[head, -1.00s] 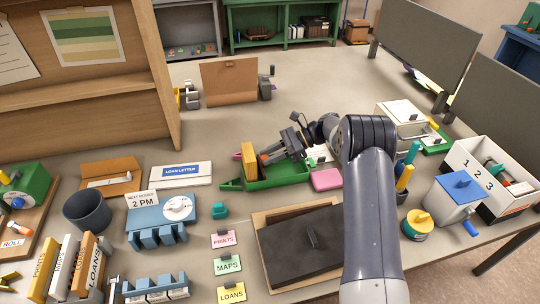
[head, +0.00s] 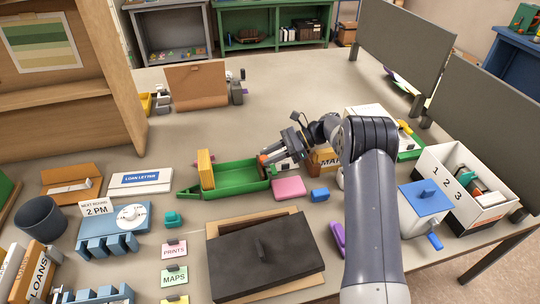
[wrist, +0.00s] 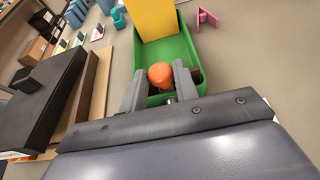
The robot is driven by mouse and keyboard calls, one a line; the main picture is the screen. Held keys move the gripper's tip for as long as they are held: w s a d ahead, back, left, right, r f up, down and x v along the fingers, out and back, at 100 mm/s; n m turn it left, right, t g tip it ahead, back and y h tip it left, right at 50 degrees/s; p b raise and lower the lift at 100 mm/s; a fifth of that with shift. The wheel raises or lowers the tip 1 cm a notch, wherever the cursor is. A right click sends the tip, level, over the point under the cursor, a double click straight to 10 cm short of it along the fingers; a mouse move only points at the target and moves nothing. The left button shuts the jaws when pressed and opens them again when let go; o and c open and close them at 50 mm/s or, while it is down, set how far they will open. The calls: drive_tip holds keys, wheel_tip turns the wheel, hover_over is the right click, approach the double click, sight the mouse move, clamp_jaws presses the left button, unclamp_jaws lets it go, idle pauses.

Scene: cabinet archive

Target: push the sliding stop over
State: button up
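A green tray (head: 236,186) lies on the table, with a yellow upright block (head: 206,168) in its left end. My gripper (head: 266,160) is at the tray's right end, low over it. In the wrist view, an orange knob (wrist: 160,75) sits between the two fingers (wrist: 160,82), which appear closed on its sides. The knob is at the near end of the green tray (wrist: 183,50), with the yellow block (wrist: 150,18) beyond it. The knob's lower part is hidden. I cannot tell for certain which part is the sliding stop.
A black slab (head: 270,258) on a board is in front. The table behind the tray is fairly clear.

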drive_tip(key=o, duration=0.4)
drive_tip(key=shift+d, duration=0.1)
drive_tip(key=b+v, duration=0.2)
drive_tip(key=v, duration=0.8)
drive_tip(key=shift+w+d+r, duration=0.1)
drive_tip(key=shift+w+d, duration=0.05)
drive_tip(key=shift+d, duration=0.25)
